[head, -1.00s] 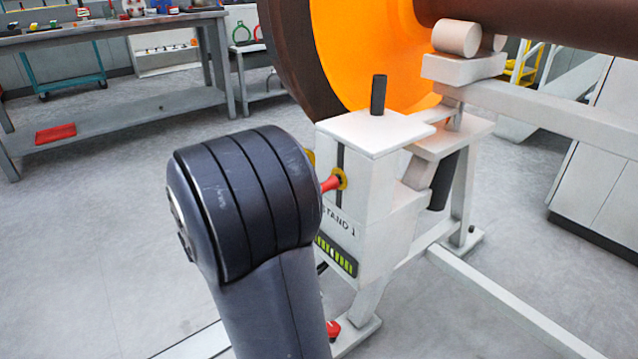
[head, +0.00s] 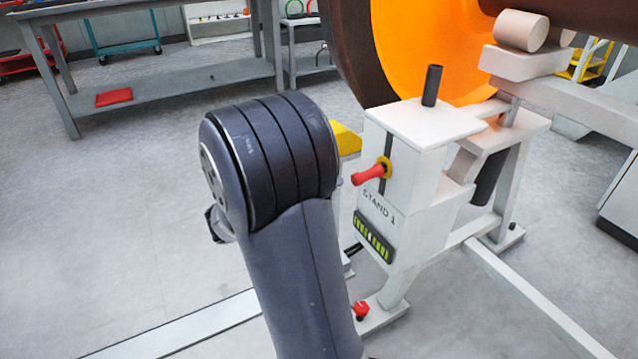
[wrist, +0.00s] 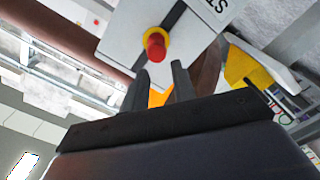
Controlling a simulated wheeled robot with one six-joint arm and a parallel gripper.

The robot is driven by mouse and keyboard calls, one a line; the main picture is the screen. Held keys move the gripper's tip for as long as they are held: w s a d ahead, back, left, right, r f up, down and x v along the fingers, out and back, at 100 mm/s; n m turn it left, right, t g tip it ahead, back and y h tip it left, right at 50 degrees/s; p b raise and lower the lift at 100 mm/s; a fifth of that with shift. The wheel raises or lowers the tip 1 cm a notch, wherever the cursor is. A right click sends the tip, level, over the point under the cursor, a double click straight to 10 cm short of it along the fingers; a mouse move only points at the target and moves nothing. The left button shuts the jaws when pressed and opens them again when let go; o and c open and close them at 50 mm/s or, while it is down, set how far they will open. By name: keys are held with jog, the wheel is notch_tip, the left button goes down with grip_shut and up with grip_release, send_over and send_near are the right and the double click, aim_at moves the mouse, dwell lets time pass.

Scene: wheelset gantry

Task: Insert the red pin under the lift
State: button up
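The red pin (head: 370,175) sticks out from a yellow collar (head: 385,167) on the dark slot in the front of the white stand marked STAND 1 (head: 406,205). In the wrist view the red pin (wrist: 156,46) is seen nearly end-on in its collar, beyond the fingertips. How deep it sits I cannot tell. My gripper (wrist: 158,80) is open, its two dark fingers apart with nothing between them, and the pin is clear of them. In the head view my own arm hides the gripper. The lift's dark post (head: 432,85) rises from the stand's top.
A large wheel with an orange face (head: 420,50) stands behind the stand. White frame beams (head: 535,305) run along the floor. A yellow object (head: 346,139) shows beside the stand. A small red part (head: 360,309) is at its foot. A grey workbench (head: 165,85) stands back left. Floor at left is clear.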

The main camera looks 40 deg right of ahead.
jog(key=n+p, duration=0.1)
jog(key=r+n+p, duration=0.1)
jog(key=p, duration=0.1)
jog(key=shift+w+a, duration=0.4)
jog(key=shift+c, duration=1.4)
jog(key=n+p, duration=0.1)
jog(key=p, duration=0.1)
jog(key=n+p, duration=0.1)
jog(key=p, duration=0.1)
jog(key=shift+w+a+f, duration=0.1)
jog(key=shift+a+f, duration=0.05)
jog(key=shift+a, duration=0.25)
grip_shut()
jog(key=shift+s+d+f+n+p, duration=0.15)
jog(key=shift+s+d+n+p, duration=0.25)
jog(key=shift+d+n+p, duration=0.6)
jog(key=shift+s+d+f+n+p, duration=0.2)
jog(key=shift+s+d+n+p, duration=0.3)
jog(key=shift+p, duration=0.85)
jog(key=shift+s+d+f+n+p, duration=0.2)
jog(key=shift+d+n+p, duration=0.4)
jog(key=shift+n+p, duration=0.45)
